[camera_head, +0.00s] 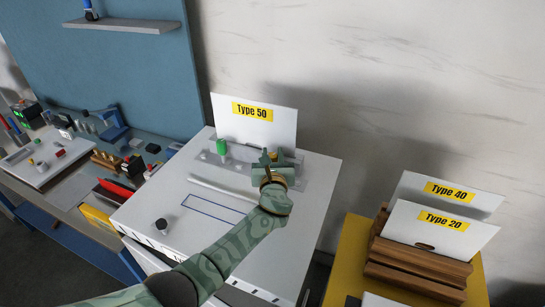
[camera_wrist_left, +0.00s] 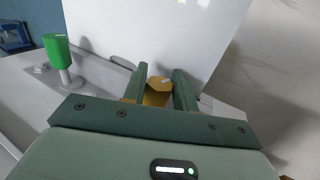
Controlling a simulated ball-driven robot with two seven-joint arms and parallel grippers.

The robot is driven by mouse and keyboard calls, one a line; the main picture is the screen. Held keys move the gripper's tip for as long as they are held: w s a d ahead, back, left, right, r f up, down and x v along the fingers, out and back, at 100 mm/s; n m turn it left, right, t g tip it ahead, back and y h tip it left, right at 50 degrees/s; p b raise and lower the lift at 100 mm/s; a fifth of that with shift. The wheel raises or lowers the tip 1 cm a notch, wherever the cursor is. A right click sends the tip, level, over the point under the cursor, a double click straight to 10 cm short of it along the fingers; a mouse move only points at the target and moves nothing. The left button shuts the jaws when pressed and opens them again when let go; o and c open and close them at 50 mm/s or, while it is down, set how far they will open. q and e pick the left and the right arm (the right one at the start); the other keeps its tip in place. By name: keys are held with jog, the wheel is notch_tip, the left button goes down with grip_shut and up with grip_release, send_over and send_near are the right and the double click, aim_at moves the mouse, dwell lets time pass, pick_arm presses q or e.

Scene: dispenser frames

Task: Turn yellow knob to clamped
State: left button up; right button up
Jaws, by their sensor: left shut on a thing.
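The yellow knob (camera_wrist_left: 157,93) sits between the two green fingers of my left gripper (camera_wrist_left: 160,74) in the left wrist view, and the gripper is shut on it. In the head view my left gripper (camera_head: 268,160) reaches over the grey plate at the back of the white-topped station, and only a little of the yellow knob (camera_head: 273,156) shows past the fingers. Markings for the knob's position are hidden or too small to read. My right gripper is in neither view.
A green knob (camera_head: 221,146) stands on the same plate, left of my gripper. A "Type 50" card (camera_head: 254,122) stands upright close behind. A small black knob (camera_head: 161,225) is at the station's front left. A wooden rack (camera_head: 418,268) with cards is at right.

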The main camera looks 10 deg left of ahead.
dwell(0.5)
pick_arm(q)
jog(key=o, duration=1)
jog(key=shift+c, duration=0.2)
jog(key=shift+s+d, duration=0.1)
jog(key=shift+s, duration=0.3)
jog(key=v, duration=1.5)
jog(key=shift+s+d, duration=0.25)
